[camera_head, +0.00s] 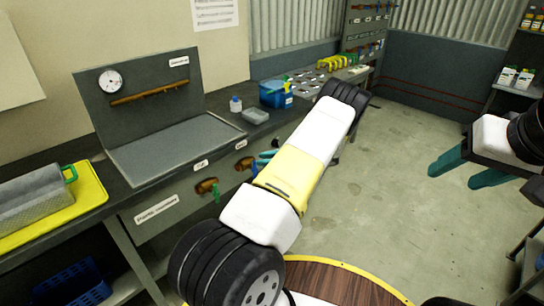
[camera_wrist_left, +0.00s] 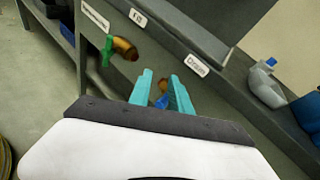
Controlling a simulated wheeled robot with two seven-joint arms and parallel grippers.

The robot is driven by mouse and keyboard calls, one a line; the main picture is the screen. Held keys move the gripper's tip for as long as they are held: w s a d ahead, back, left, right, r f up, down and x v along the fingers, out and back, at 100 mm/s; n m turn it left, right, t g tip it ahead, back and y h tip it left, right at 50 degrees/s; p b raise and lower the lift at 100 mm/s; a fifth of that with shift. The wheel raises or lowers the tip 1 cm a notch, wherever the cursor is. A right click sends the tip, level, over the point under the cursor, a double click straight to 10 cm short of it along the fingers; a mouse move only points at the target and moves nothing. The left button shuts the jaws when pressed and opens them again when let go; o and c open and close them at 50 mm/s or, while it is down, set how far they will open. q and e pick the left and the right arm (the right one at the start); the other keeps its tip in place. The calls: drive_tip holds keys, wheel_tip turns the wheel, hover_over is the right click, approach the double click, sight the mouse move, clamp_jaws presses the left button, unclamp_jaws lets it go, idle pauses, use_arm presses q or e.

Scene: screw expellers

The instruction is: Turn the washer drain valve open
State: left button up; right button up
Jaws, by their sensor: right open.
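The washer (camera_head: 170,140) is a grey bench unit with a sink-like top and a gauge on its back panel. Two brass valves stick out of its front. One valve (camera_head: 207,186) has a green handle and also shows in the left wrist view (camera_wrist_left: 124,48). The other brass valve (camera_head: 243,163) is to its right, beside my left gripper (camera_head: 266,160). In the left wrist view a blue handle (camera_wrist_left: 161,101) shows between the teal fingers, which are apart; the rest is hidden. My right gripper (camera_head: 462,170) is open and empty, over the floor at right.
Small tags (camera_wrist_left: 197,65) sit above the valves; their text is hard to read. A yellow tray (camera_head: 85,200) with a grey mesh part lies at left. A blue bin (camera_head: 275,94), a bottle and a grey dish stand beyond the washer. A round wooden table (camera_head: 335,280) is at the bottom.

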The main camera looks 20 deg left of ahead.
sight(255, 169)
use_arm(q)
wheel_tip(255, 169, down, 8)
drive_tip(key=w+m+t+y, duration=0.3)
drive_tip(key=m+t, duration=0.1)
drive_tip(key=m, duration=0.1)
drive_tip(key=a, duration=0.6)
drive_tip(key=shift+w+a+f, duration=0.25)
drive_tip(key=shift+w+a, duration=0.1)
drive_tip(key=shift+w, duration=0.05)
drive_tip(key=shift+c, duration=0.4)
clamp_jaws()
